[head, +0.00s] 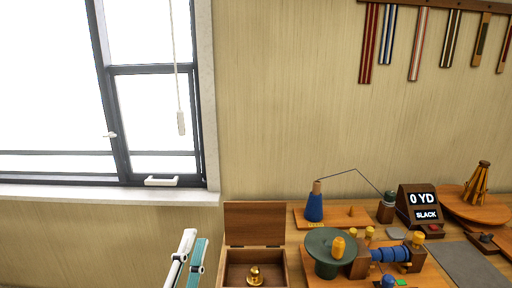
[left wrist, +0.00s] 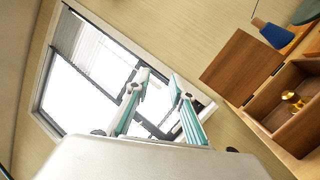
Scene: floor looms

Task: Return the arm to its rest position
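My left gripper (head: 196,241) is at the bottom of the head view, in front of the wall and left of an open wooden box (head: 255,245). In the left wrist view its two teal and white fingers (left wrist: 158,84) stand apart with nothing between them, the window behind them. The gripper is empty and touches nothing that I can see. A brass knob-shaped piece (head: 255,275) lies in the box; both also show at the right of the left wrist view. My right gripper is in neither view.
Striped bands (head: 415,45) hang on the wall. A window (head: 150,100) is at left.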

